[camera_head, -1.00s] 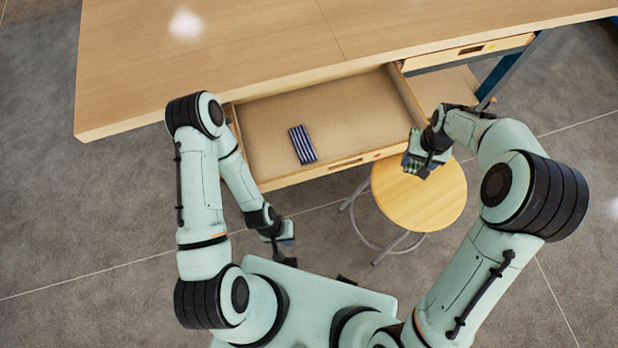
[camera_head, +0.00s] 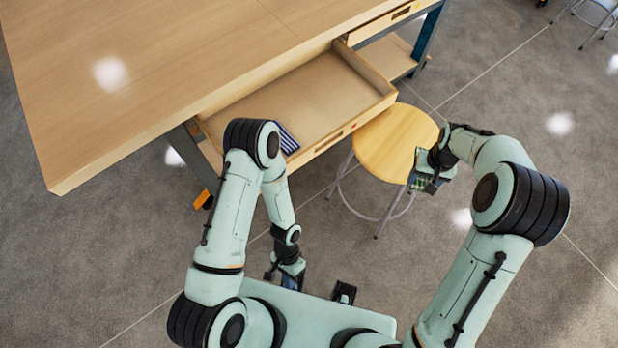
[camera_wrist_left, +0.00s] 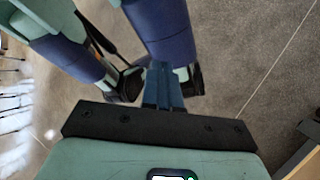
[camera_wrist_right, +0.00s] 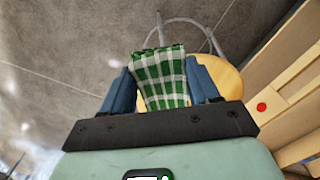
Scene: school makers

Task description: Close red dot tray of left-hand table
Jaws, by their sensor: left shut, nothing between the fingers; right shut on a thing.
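The red dot tray is an open wooden drawer (camera_head: 318,147) under the table (camera_head: 190,60), pulled out toward me. Its red dot (camera_wrist_right: 261,107) shows clearly on the front in the right wrist view. A blue-and-white striped item (camera_head: 288,138) lies inside the drawer, partly hidden by my left arm. My left gripper (camera_wrist_left: 163,85) is shut and empty, low in front of my body and apart from the drawer. My right gripper (camera_head: 428,182) is shut on a green checked item (camera_wrist_right: 161,78), to the right of the drawer and apart from it.
A round wooden stool (camera_head: 393,138) stands in front of the drawer's right end, close to my right gripper.

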